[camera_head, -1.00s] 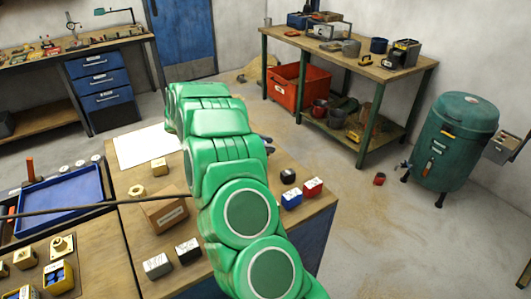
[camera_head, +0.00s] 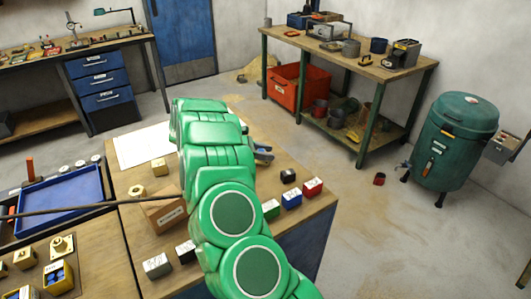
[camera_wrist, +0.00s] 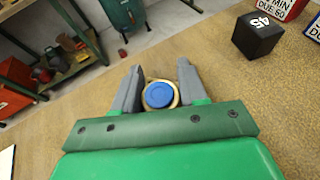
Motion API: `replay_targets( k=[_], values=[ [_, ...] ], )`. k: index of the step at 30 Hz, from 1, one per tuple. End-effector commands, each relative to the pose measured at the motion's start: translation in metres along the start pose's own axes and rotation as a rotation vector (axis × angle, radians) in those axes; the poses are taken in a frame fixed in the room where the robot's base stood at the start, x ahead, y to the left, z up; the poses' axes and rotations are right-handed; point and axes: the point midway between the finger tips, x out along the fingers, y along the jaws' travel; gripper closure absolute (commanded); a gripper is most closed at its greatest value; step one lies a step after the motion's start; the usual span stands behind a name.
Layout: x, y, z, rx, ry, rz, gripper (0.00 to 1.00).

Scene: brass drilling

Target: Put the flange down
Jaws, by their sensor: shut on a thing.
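The flange (camera_wrist: 148,84) is a brass-coloured ring with a blue round piece in its middle, seen in the wrist view. My gripper (camera_wrist: 159,80) is shut on it, with a grey finger on each side. The wooden bench top (camera_wrist: 215,75) lies below; I cannot tell whether the flange touches it. In the head view my gripper (camera_head: 263,153) shows only in part, beyond my green arm on the bench's far right side.
A black block (camera_head: 288,175) stands right of my gripper, near red, blue and green boxes (camera_head: 292,199). A white sheet (camera_head: 140,147), brass blocks (camera_head: 159,167), a cardboard box (camera_head: 166,214) and a blue tray (camera_head: 75,190) are to the left.

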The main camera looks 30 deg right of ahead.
Motion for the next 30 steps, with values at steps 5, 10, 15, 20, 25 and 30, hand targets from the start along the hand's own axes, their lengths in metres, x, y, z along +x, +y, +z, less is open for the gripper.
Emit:
replay_targets(
  k=[5, 10, 15, 20, 25, 30],
  values=[
    [0.001, 0.0, -0.001, 0.0, -0.001, 0.0, 1.0],
    [0.0, 0.0, -0.002, 0.0, 0.0, 0.0, 0.38],
    [0.001, 0.0, -0.002, 0.0, 0.0, 0.0, 0.33],
    [0.0, 0.0, -0.001, 0.0, 0.0, 0.0, 0.33],
    [-0.009, 0.001, 0.001, 0.0, -0.003, 0.002, 0.33],
    [-0.037, 0.001, 0.001, 0.0, -0.003, 0.002, 0.33]
  ],
)
